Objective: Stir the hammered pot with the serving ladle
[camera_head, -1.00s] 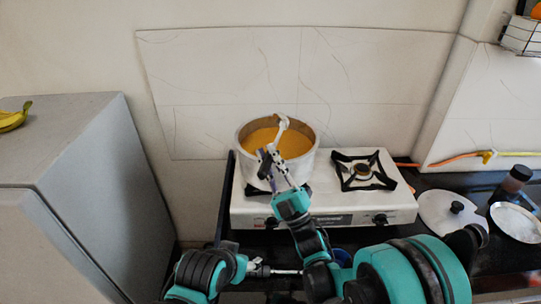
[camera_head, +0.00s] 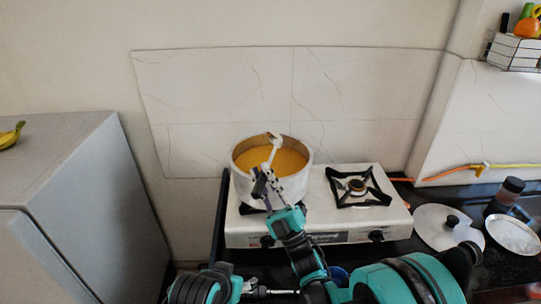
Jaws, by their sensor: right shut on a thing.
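The hammered pot (camera_head: 290,186) is a silvery pot of orange-yellow liquid on the left burner of the white stove (camera_head: 335,225). My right gripper (camera_head: 266,178) is at the pot's front side, shut on the serving ladle (camera_head: 272,150). The ladle's pale handle shows over the liquid, with its hooked end near the pot's back rim. I cannot see the ladle's bowl or tell how deep it sits. My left gripper (camera_head: 270,292) is low at the bottom edge, in front of the stove and partly cut off; its jaws are unclear.
The right burner (camera_head: 357,187) is empty. A lid (camera_head: 440,228), a dark bottle (camera_head: 505,195) and a metal plate (camera_head: 514,235) lie on the dark counter to the right. A grey fridge (camera_head: 90,190) stands left, with bananas on top. A wire basket (camera_head: 515,52) hangs upper right.

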